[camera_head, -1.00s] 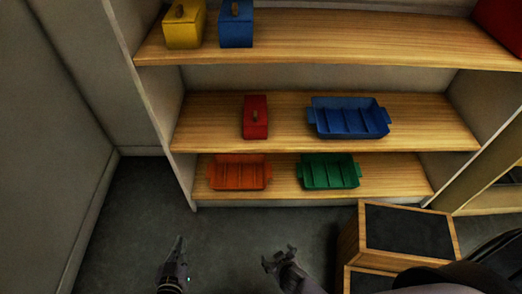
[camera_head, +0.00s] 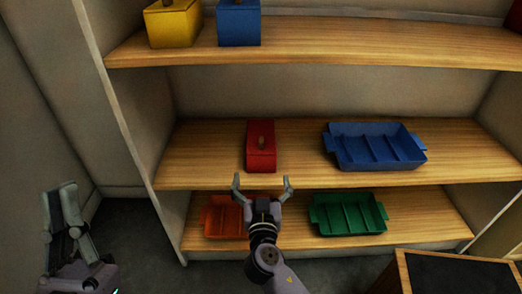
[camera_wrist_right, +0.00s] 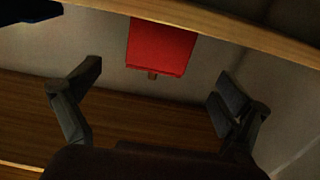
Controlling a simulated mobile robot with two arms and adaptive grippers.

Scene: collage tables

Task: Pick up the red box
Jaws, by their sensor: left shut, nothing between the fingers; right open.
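The red box (camera_head: 262,157) stands on the middle shelf (camera_head: 210,150), left of the blue tray, with a small brown knob on its lid. My right gripper (camera_head: 261,184) is open and empty, just in front of the box near the shelf's front edge, apart from it in the head view. In the right wrist view the box (camera_wrist_right: 161,45) shows at the top, between and beyond the spread fingers (camera_wrist_right: 160,88), its knob pointing down in the picture. My left gripper (camera_head: 64,206) is shut and empty at the lower left, away from the shelves.
A blue tray (camera_head: 374,148) sits right of the red box. An orange tray (camera_head: 222,216), partly behind my right gripper, and a green tray (camera_head: 348,214) are on the lower shelf. Yellow (camera_head: 173,24) and blue (camera_head: 239,23) boxes stand above. A dark-topped wooden box (camera_head: 455,274) is at lower right.

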